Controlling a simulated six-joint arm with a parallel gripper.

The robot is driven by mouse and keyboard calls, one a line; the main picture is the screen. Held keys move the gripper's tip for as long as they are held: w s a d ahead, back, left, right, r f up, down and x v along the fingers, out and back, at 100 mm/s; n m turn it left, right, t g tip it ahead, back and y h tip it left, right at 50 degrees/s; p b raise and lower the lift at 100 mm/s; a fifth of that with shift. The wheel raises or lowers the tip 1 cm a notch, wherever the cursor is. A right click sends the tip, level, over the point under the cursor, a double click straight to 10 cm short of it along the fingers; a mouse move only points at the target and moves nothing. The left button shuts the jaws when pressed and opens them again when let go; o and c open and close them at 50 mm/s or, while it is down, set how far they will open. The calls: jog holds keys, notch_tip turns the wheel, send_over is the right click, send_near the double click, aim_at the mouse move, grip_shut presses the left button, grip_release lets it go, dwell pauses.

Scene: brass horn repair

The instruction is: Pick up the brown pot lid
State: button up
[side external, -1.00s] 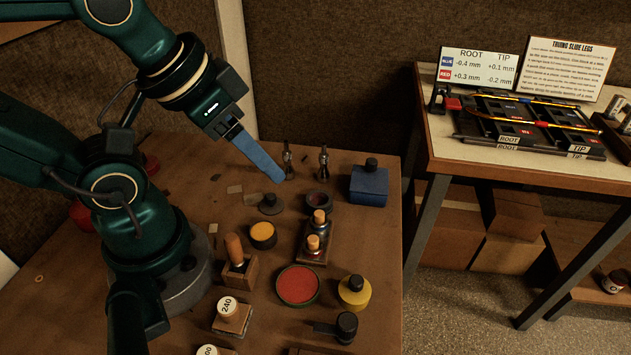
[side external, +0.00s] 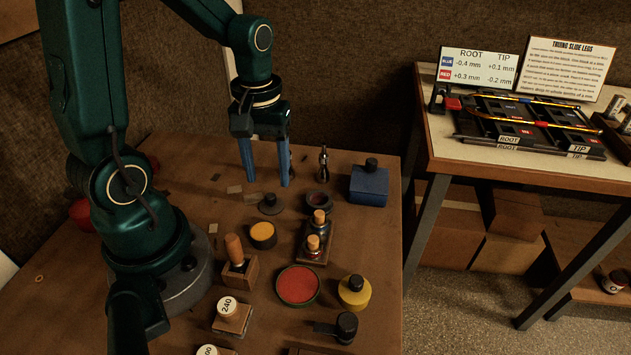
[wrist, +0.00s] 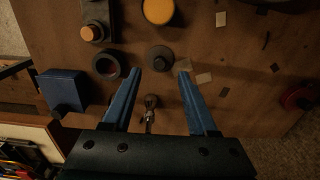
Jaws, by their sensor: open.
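The brown pot lid (side external: 271,204), a dark round disc with a knob on top, lies on the brown bench beside an open dark pot (side external: 318,201). In the wrist view the lid (wrist: 159,62) is just beyond the fingertips, roughly centred between them, with the pot (wrist: 108,66) to its left. My gripper (side external: 266,182) points down with its two blue fingers apart and nothing held. In the wrist view my gripper (wrist: 159,73) also shows open. The lid is not between the fingers in the side view; it appears a little in front of them.
A metal fitting (side external: 323,164) stands behind the pot; one (wrist: 150,108) shows between my fingers in the wrist view. A blue box (side external: 369,186) stands right.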

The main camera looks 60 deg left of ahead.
aim_at(270, 195)
jog(key=shift+f, duration=2.35)
grip_shut()
